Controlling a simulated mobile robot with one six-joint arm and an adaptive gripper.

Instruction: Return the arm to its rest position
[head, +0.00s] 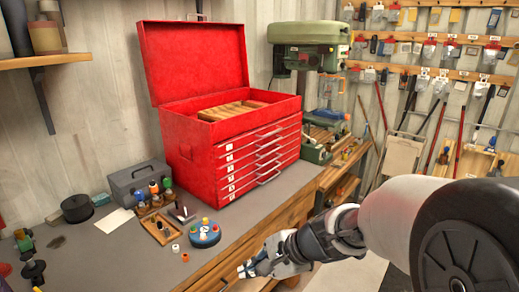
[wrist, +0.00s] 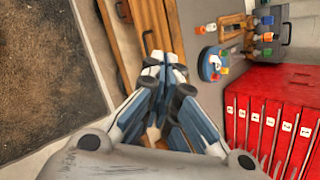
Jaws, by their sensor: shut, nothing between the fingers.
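My gripper (head: 246,270) is at the bottom middle of the head view, in front of the workbench's wooden front edge. Its blue and white fingers are shut with nothing between them, as the wrist view (wrist: 165,62) also shows. My arm reaches in from the right side of the head view. In the wrist view the gripper is over the bench edge, apart from the things on the bench top.
A red tool chest (head: 185,150) with its lid up stands on the grey workbench (head: 120,262). A round blue holder (head: 204,235) and a small wooden tray (head: 162,230) lie nearer the gripper. A green drill press (head: 305,50) stands behind. Floor shows beside the bench.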

